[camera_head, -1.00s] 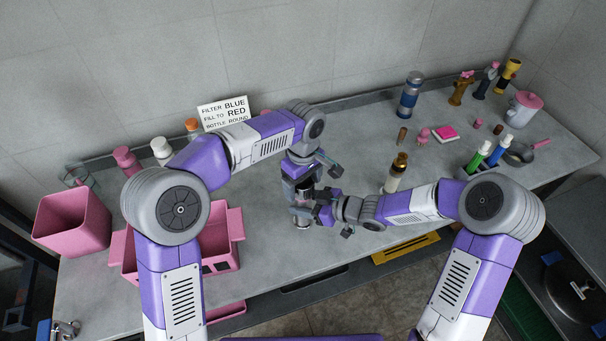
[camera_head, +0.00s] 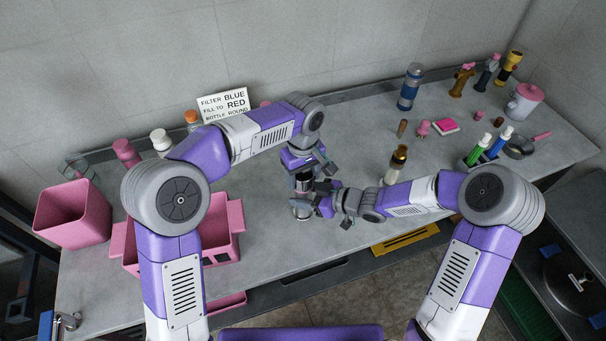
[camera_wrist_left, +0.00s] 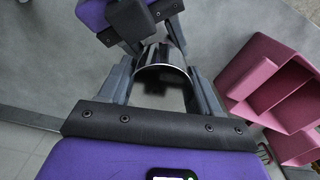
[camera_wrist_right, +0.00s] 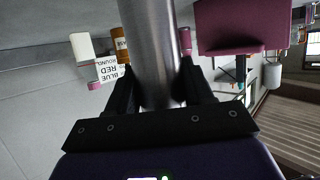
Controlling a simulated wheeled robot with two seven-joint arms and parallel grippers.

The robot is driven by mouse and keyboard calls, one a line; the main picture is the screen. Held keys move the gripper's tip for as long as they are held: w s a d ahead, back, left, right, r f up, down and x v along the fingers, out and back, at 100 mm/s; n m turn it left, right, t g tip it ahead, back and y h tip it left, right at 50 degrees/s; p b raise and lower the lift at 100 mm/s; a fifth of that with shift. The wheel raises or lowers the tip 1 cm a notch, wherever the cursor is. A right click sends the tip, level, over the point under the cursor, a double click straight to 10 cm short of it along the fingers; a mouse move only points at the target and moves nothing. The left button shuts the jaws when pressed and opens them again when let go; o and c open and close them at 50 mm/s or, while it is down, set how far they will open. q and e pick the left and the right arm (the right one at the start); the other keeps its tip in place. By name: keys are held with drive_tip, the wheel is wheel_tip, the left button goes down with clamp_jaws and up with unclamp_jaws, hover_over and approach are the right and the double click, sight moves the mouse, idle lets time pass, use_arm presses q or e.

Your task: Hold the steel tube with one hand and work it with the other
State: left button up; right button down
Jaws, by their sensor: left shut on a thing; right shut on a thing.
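The steel tube (camera_head: 302,212) stands roughly upright above the worktop, at the middle of the head view, partly hidden by my grippers. My left gripper (camera_head: 303,182) is shut on its upper part from above; the shiny rounded end of the tube (camera_wrist_left: 163,75) shows between the fingers in the left wrist view. My right gripper (camera_head: 322,205) is shut on the tube lower down, from the right side. In the right wrist view the brushed tube (camera_wrist_right: 152,45) runs between both fingers. Whether its foot touches the worktop I cannot tell.
A pink divided tray (camera_head: 228,250) and a pink bin (camera_head: 72,212) stand at left. A brown-capped bottle (camera_head: 396,168) stands right of the grippers, close to my right forearm. A sign (camera_head: 223,105) and bottles line the back. Green and blue bottles stand at right.

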use_arm(q)
drive_tip(key=shift+m, duration=0.5)
drive_tip(key=o, duration=1.2)
drive_tip(key=shift+r, duration=0.1)
drive_tip(key=shift+r, duration=2.15)
drive_tip(key=shift+c, duration=0.7)
